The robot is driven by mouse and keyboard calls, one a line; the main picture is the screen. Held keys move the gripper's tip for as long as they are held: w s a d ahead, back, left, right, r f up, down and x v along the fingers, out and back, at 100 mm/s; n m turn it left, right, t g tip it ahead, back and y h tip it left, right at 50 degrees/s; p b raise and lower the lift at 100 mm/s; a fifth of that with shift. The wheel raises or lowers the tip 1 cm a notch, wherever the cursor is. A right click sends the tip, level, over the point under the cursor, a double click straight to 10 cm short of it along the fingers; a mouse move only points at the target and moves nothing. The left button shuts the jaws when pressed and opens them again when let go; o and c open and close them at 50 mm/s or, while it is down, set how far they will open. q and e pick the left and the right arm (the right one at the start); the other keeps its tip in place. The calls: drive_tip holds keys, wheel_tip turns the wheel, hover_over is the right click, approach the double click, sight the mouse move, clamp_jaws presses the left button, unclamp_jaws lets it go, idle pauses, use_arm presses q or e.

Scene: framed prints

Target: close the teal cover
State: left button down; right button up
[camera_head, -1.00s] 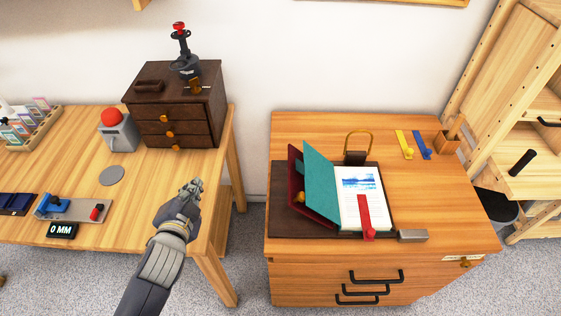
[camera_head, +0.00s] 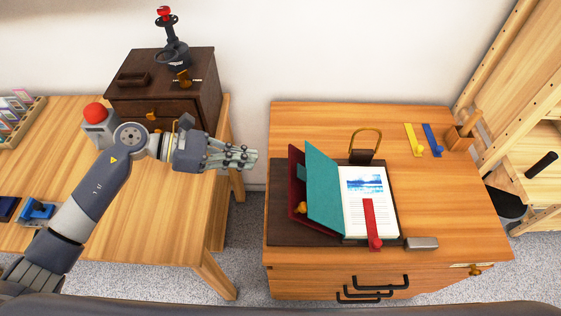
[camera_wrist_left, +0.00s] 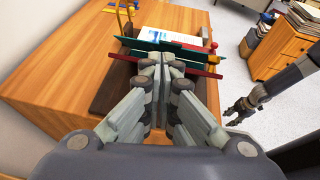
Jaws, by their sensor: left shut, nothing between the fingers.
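The teal cover (camera_head: 324,187) stands tilted up at the left side of an open book (camera_head: 365,190), in front of a dark red cover (camera_head: 296,178). A red strip (camera_head: 370,222) lies on the book's page. My left gripper (camera_head: 255,158) is shut and empty, left of the covers and apart from them in the head view. In the left wrist view, its fingers (camera_wrist_left: 156,72) point at the teal cover (camera_wrist_left: 170,47), seen nearly edge-on. Whether they touch it is unclear there. My right gripper (camera_wrist_left: 240,110) shows small at the right of the left wrist view, its jaws unclear.
The book lies on a dark board (camera_head: 285,232) on a wooden cabinet (camera_head: 440,210). A brass loop (camera_head: 366,140) stands behind it. A grey block (camera_head: 421,243) lies right of the book. A brown drawer box (camera_head: 205,85) stands behind my left arm.

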use_arm(q)
drive_tip(key=d+f+m+g+y+p, duration=0.1)
drive_tip(key=d+f+m+y+p, duration=0.1)
drive_tip(key=d+f+p, duration=0.3)
drive_tip(key=shift+s+d+p, duration=0.2)
drive_tip(key=shift+d+p, duration=0.3)
drive_tip(key=shift+d, duration=1.1)
use_arm(e)
wheel_tip(320, 180, up, 6)
drive_tip(key=shift+w+d, duration=0.25)
drive_tip(key=shift+d, duration=0.05)
